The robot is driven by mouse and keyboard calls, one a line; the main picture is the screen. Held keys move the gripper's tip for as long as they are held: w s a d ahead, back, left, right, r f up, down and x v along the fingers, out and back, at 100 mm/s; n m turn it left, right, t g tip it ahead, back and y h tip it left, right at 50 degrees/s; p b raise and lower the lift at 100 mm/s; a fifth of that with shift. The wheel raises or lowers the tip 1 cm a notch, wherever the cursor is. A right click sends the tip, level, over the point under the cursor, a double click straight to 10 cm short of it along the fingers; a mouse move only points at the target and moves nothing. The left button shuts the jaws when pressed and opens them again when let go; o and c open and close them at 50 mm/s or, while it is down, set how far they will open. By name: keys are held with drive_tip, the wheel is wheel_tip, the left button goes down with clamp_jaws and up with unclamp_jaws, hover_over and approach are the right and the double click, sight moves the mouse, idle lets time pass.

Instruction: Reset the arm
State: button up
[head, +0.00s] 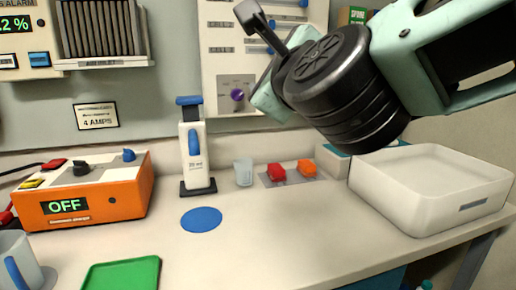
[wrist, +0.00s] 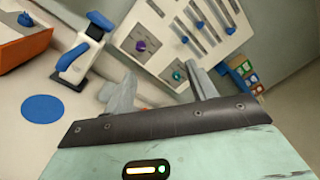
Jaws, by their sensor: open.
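My gripper (wrist: 160,95) shows in the wrist view with its two grey fingers spread apart and nothing between them. In the head view my arm reaches in from the upper right, raised above the bench (head: 280,235).
An orange charger (head: 85,195) reading OFF, a white dispenser (head: 195,150), a clear cup (head: 243,172), red and orange caps (head: 276,172), and a white bin (head: 435,185) stand on the bench. A green tray (head: 122,274) lies in front. The bench's middle is clear.

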drive_tip(key=s+a+f+n+g+y+b, duration=0.1)
drive_tip(key=s+f+n+g+b, duration=0.3)
drive_tip(key=f+n, duration=0.7)
drive_tip(key=s+a+f+n+g+y+b, duration=0.15)
drive_tip(key=s+f+n+g, duration=0.5)
drive_tip(key=f, duration=0.75)
drive_tip(key=s+d+f+n+g+h+b, duration=0.55)
drive_tip(key=s+d+f+n+g, duration=0.25)
drive_tip(key=s+d+f+n, duration=0.65)
wheel_tip(320, 180, up, 20)
drive_tip(key=w+m+p, duration=0.2)
drive_tip(key=p, duration=2)
drive_tip(key=shift+d+h, duration=0.15)
drive_tip(key=shift+h, duration=0.15)
drive_tip(key=shift+t, duration=0.25)
